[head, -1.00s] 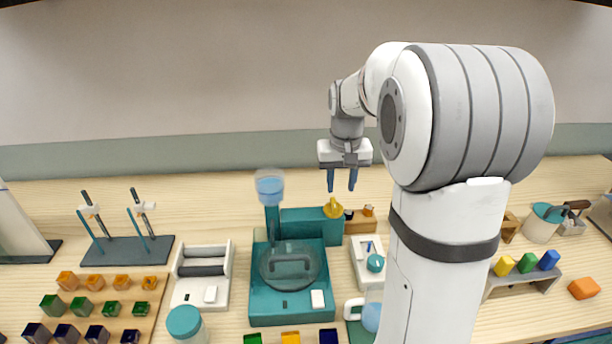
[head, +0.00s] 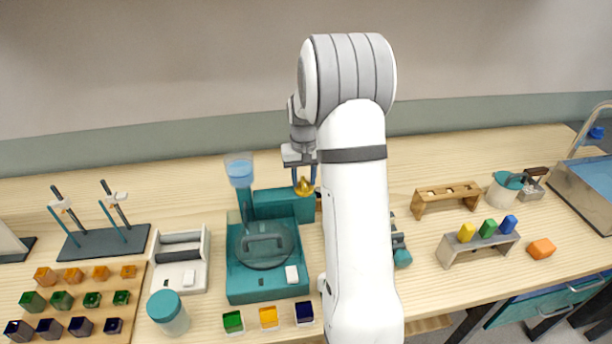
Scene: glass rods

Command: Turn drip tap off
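The drip tap looks to be the yellow-gold knob (head: 305,187) at the right end of a teal box (head: 270,205) at the back of the teal machine. A tall stand with a clear cup of blue liquid (head: 240,172) rises at the box's left. My gripper (head: 304,178) is just above the knob, its two blue fingers apart and pointing down, one on each side of the knob's top. I cannot tell whether the fingers touch it. My arm hides what lies right of the knob.
The teal machine (head: 268,287) has a round clear lid and stands in front of the box. A white roller unit (head: 182,270) is at its left. Racks of coloured cubes (head: 70,300) stand at front left. A wooden rack (head: 447,197) stands at right, with bare table behind it.

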